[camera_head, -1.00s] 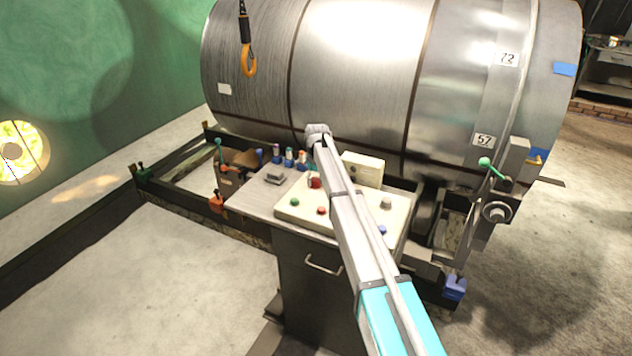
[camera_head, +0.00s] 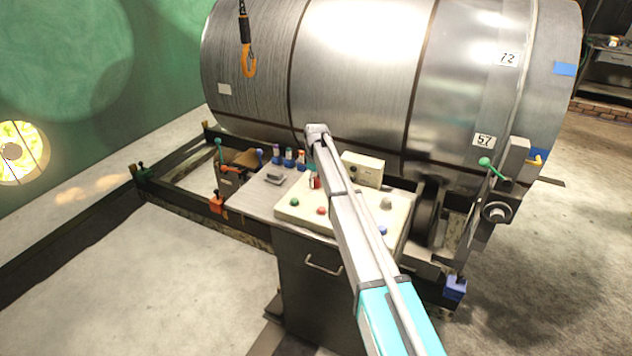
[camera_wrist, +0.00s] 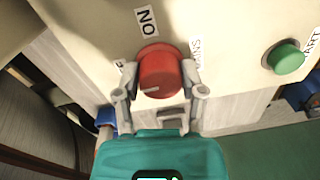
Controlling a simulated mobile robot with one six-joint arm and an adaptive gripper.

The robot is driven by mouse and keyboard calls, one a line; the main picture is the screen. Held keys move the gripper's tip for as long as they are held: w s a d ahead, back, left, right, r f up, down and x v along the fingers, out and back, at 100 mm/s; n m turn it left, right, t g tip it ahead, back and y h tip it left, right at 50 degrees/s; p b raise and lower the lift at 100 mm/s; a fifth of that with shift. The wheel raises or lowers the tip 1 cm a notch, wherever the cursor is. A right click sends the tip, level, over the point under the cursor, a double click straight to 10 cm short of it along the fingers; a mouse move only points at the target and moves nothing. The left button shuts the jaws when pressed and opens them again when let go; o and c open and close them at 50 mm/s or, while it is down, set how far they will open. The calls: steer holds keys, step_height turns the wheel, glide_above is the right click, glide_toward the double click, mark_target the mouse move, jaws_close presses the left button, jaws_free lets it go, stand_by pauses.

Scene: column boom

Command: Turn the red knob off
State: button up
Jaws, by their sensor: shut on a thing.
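The red knob (camera_wrist: 160,74) is between the two fingers of my gripper (camera_wrist: 161,78) in the wrist view, with a fingertip against each side. A short white mark shows on its lower left face. In the head view the red knob (camera_head: 316,182) shows beside my arm, on the pale control panel (camera_head: 283,213).
A green button (camera_wrist: 286,58) sits to the right in the wrist view. The panel also carries a red button (camera_head: 321,211), a blue button (camera_head: 382,230) and a pale knob (camera_head: 387,203). A large metal drum (camera_head: 355,60) stands close behind the panel.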

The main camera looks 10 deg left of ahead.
steer(key=shift+s, duration=0.1)
steer(key=o, duration=1.1)
steer(key=shift+o, duration=0.2)
steer(key=shift+r, duration=0.15)
